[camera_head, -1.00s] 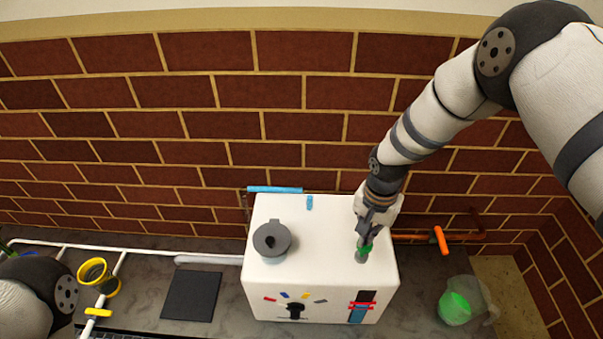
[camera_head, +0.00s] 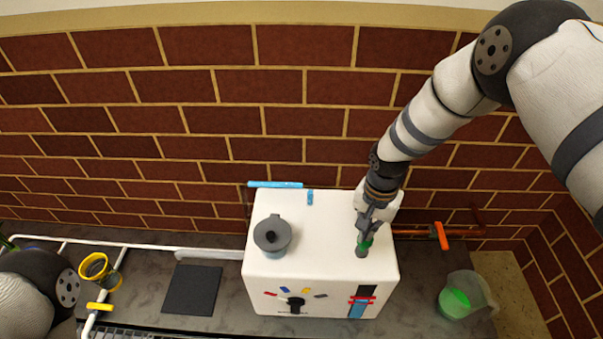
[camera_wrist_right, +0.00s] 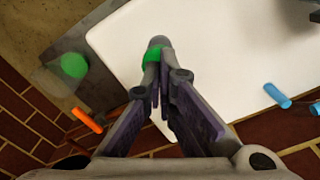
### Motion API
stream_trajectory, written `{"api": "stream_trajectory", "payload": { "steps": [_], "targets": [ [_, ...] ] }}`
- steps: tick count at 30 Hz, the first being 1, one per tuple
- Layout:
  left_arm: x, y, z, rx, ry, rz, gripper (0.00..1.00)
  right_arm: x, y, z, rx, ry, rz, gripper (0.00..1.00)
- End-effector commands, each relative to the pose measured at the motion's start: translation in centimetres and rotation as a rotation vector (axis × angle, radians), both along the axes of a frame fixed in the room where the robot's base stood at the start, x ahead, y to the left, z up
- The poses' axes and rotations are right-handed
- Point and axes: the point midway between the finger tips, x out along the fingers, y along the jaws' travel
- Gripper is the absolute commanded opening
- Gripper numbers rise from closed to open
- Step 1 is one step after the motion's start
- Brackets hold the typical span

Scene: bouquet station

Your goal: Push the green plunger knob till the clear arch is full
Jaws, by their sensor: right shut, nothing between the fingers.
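The green plunger knob (camera_head: 366,243) is on the right part of the white machine's (camera_head: 325,235) top, with a grey round piece beside it. In the right wrist view the green (camera_wrist_right: 152,54) shows at my fingertips. My right gripper (camera_head: 364,234) is shut and empty, its fingers at the knob; they seem to touch it, but I cannot be sure. I cannot make out a clear arch. A front window (camera_head: 358,309) is blue below and dark above, with a red marker across it. My left gripper is out of view.
A grey lidded pot (camera_head: 272,236) stands on the machine's left top. A clear jug (camera_head: 466,295) with green inside stands at the right. An orange handle (camera_head: 441,236) sits behind. A dark mat (camera_head: 193,289) and yellow rings (camera_head: 95,267) lie left.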

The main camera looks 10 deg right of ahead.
Motion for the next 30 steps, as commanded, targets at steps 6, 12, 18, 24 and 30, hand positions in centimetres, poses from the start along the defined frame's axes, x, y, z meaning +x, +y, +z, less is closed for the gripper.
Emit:
{"api": "stream_trajectory", "payload": {
  "steps": [6,12,18,24,30],
  "targets": [
    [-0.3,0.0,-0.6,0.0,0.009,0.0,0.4,0.0,0.0,-1.3,-0.001,0.001,0.001,0.0],
    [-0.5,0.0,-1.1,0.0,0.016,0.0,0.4,0.0,0.0,-2.3,-0.001,0.001,0.001,0.0],
    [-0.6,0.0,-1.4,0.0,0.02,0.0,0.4,0.0,0.0,-3.0,-0.001,0.001,0.0,0.0],
    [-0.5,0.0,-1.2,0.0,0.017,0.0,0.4,0.0,0.0,-2.6,-0.001,-0.001,0.0,0.0],
    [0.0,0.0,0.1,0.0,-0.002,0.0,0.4,0.1,0.0,-0.5,-0.001,-0.003,0.0,0.0]
  ]
}}
